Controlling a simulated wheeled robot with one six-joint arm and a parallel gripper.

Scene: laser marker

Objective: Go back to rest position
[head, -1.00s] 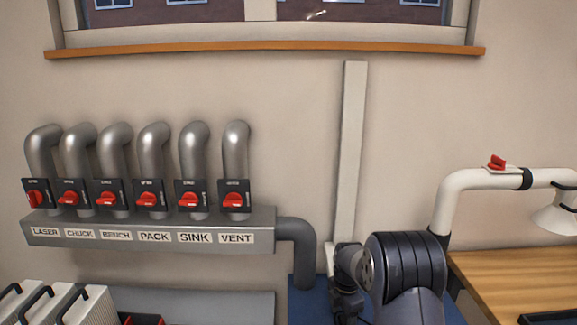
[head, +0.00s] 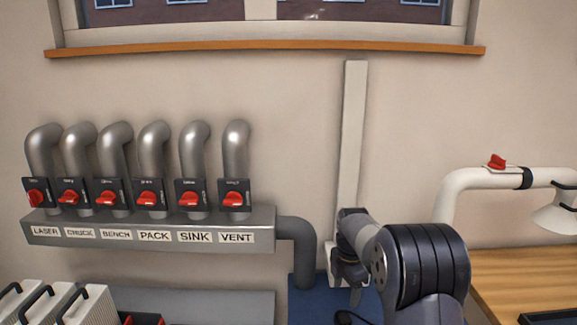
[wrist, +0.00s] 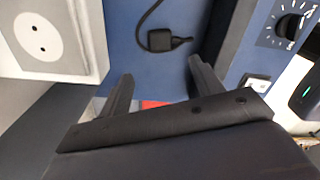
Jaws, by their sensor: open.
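In the wrist view my gripper (wrist: 160,88) shows two dark fingers spread wide apart, open, with nothing between them. Beyond the fingers is a blue surface with a black cable and plug on it. In the head view my arm's dark ribbed joint and forearm stand at the lower middle right, in front of the wall. The fingers cannot be made out clearly in the head view.
Several pipes with red valve handles rise from a grey labelled manifold (head: 120,246) at left. A white pipe (head: 470,180) with a red handle stands right, above a wooden bench top (head: 510,275). The wrist view shows a white socket box (wrist: 88,40) and a black dial (wrist: 290,28).

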